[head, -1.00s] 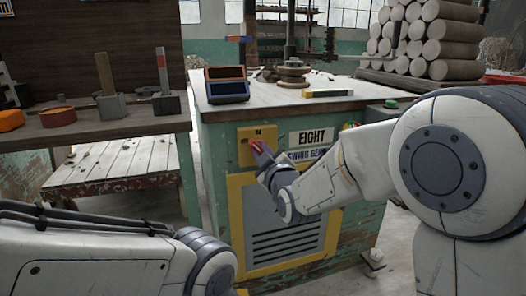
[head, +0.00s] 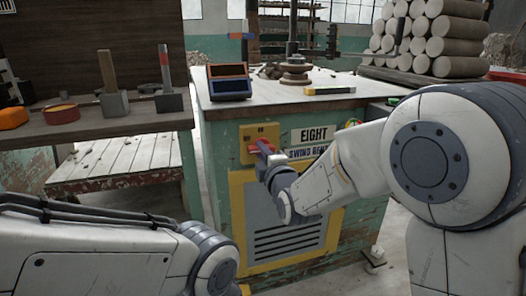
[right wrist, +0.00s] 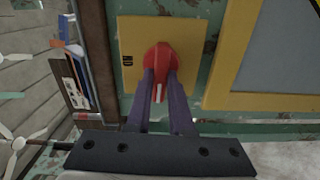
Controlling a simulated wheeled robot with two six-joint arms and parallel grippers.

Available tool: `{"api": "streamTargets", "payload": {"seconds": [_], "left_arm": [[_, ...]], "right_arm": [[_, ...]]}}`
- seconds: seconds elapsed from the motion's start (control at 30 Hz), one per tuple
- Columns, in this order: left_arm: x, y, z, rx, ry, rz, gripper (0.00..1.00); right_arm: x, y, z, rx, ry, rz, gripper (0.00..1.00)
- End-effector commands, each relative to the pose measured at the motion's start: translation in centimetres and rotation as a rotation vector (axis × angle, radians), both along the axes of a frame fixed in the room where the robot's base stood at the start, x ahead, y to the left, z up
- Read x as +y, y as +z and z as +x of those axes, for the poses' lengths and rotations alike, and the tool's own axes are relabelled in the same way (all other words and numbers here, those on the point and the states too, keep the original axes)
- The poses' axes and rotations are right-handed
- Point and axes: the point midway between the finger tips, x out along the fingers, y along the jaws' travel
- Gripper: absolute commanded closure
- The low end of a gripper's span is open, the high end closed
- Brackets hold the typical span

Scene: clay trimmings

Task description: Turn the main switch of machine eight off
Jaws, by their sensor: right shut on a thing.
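The main switch is a red handle (head: 264,146) on a yellow plate (head: 245,152), on the front of the green machine labelled EIGHT (head: 313,134). Small dark markings sit along the plate's top, too small to read surely. My right gripper (head: 262,149) is shut on the red handle. In the right wrist view, the red handle (right wrist: 162,58) lies between the two dark fingers (right wrist: 162,90), in front of the yellow plate (right wrist: 200,40). The fingers hide part of the handle. My left arm shows at the lower left; its gripper is out of view.
On the machine's top (head: 345,82) stand a blue and orange box (head: 229,83) and a wheel-like stack (head: 294,72). A wooden bench (head: 60,130) with tools is at left. A yellow-framed vent panel (head: 285,240) is below the switch. Clay rolls (head: 440,40) are stacked behind.

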Motion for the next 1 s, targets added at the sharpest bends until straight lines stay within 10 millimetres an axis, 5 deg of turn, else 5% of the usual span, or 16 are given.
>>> {"api": "streamTargets", "payload": {"seconds": [0.67, 0.7, 0.77, 1.0], "left_arm": [[0.01, 0.06, 0.00, 0.000, 0.000, 0.000, 0.50], [0.01, 0.06, 0.00, 0.000, 0.000, 0.000, 0.50], [0.01, 0.06, 0.00, 0.000, 0.000, 0.000, 0.50], [0.01, 0.06, 0.00, 0.000, 0.000, 0.000, 0.50]], "right_arm": [[-0.08, -0.04, 0.07, -0.019, -0.002, -0.057, 1.00], [-0.08, -0.04, 0.07, -0.019, -0.002, -0.057, 0.69], [-0.07, -0.04, 0.07, -0.018, -0.002, -0.057, 0.50], [-0.02, -0.06, 0.03, -0.018, -0.001, -0.056, 0.50]]}}
